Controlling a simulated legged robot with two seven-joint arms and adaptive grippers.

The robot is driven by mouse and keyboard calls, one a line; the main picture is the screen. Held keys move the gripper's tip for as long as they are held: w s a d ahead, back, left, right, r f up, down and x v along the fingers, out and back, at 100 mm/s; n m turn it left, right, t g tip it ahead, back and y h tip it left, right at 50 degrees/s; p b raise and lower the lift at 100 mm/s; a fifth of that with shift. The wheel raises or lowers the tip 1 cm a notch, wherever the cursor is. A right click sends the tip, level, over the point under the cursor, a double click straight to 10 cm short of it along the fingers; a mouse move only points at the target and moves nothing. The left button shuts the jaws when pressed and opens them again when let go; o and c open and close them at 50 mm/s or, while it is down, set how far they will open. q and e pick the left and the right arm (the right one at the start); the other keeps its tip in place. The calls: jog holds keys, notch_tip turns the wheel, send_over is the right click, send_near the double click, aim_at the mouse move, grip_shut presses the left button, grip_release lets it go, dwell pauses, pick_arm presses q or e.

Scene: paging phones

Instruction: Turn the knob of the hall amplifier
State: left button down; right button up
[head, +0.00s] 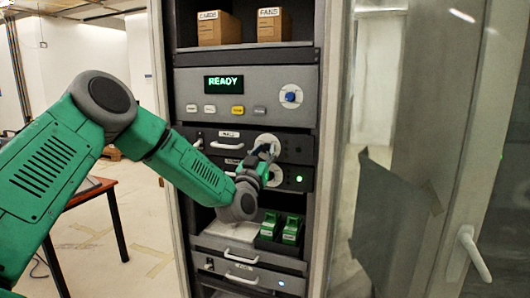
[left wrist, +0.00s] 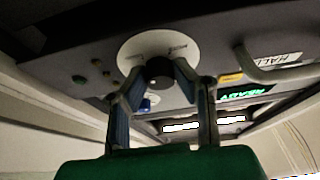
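The hall amplifier (head: 212,141) is a dark rack panel below the grey READY unit, with a silver handle. In the left wrist view its HALL label (left wrist: 279,61) shows. A dark round knob (left wrist: 160,72) sits on its white dial plate (left wrist: 150,46); the plate also shows in the head view (head: 267,139). My left gripper (left wrist: 160,77) has one finger on each side of the knob, with the tips closed in against it. In the head view my left gripper (head: 264,157) partly hides the dial and the knob. My right gripper is not in view.
Above is the READY unit (head: 330,84) with a blue knob (head: 291,96). Another dark panel with a green light (head: 299,180) sits just below. Green devices (head: 291,230) stand on a lower shelf. A glass door (head: 400,150) stands at the right, a table (head: 90,191) at the left.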

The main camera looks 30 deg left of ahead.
pick_arm(q)
jog(key=n+y+b, duration=0.1)
jog(key=n+b, duration=0.1)
jog(key=n+g+y+b, duration=0.1)
jog(key=n+b, duration=0.1)
jog(key=n, duration=0.1)
jog(key=shift+f+n+y, duration=0.15)
jog(key=shift+n+y, duration=0.15)
jog(key=n+g+y+b, duration=0.1)
jog(key=n+b, duration=0.1)
jog(key=n, duration=0.1)
jog(key=n+g+y+b, duration=0.1)
jog(key=n+b, duration=0.1)
jog(key=n, duration=0.2)
jog(key=shift+y, duration=0.3)
jog(key=n+g+b, duration=0.1)
jog(key=n, duration=0.1)
jog(key=n+g+b, duration=0.1)
jog(key=n, duration=0.2)
jog(key=shift+d+r+n+g+y, duration=0.1)
jog(key=shift+r+n+g+y, duration=0.1)
jog(key=shift+n+g+y, duration=0.15)
jog(key=shift+n+g+b, duration=0.65)
jog(key=shift+n+b, duration=0.2)
jog(key=shift+n, duration=1)
jog(key=c, duration=1.3)
grip_release()
